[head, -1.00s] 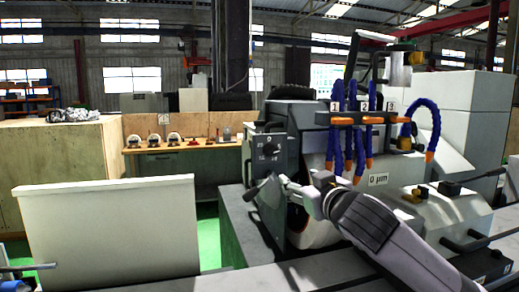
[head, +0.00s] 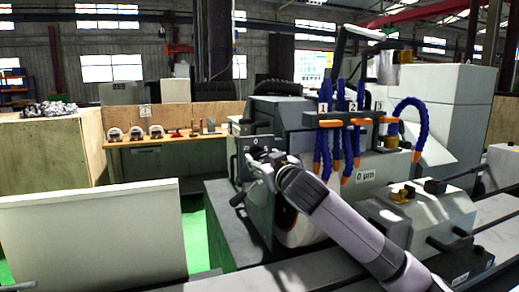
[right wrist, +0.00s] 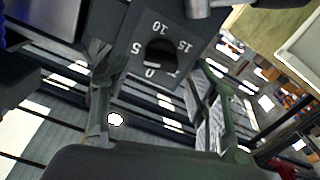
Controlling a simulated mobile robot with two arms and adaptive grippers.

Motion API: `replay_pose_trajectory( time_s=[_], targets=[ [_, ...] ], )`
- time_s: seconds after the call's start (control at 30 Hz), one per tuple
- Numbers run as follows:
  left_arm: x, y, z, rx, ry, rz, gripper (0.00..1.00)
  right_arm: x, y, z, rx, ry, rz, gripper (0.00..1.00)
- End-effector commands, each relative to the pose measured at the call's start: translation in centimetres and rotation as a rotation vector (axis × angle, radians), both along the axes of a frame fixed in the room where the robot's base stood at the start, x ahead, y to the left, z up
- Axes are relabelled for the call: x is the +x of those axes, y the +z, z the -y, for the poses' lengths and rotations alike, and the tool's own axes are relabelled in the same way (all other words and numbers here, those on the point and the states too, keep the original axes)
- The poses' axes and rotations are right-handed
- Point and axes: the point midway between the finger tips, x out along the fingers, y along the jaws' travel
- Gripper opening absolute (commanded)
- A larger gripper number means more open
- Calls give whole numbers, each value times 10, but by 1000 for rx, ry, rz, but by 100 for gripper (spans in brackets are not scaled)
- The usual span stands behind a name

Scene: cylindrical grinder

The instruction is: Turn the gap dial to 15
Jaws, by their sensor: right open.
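The gap dial is a dark round knob (right wrist: 160,52) on a dark panel (right wrist: 137,32), with the white numbers 0, 5, 10 and 15 around it in the right wrist view. Its pointer looks turned toward 0. In the head view the panel (head: 240,157) is on the grinder's left front, its knob partly hidden by my right gripper (head: 257,170). My right gripper is open, its two fingers (right wrist: 160,110) apart on either side below the knob, with nothing between them. I cannot tell whether they touch the panel. My left gripper is not in view.
The grinder (head: 285,115) carries blue coolant hoses (head: 340,130) and a label reading 0 µm (head: 365,175). A cream panel (head: 95,235) stands at front left. A wooden bench (head: 165,141) with several small items is behind. Green floor shows between.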

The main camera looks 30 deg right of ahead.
Motion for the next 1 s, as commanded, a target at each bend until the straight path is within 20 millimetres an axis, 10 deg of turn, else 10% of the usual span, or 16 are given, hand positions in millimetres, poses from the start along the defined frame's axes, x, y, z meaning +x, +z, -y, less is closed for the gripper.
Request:
replay_pose_trajectory(
  time_s=[0.67, 1.0],
  targets=[
    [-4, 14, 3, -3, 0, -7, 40, 40, 0, 9, -1, 1, 0, 53],
    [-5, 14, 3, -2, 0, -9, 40, 40, 0, 9, -1, 1, 0, 30]
  ],
)
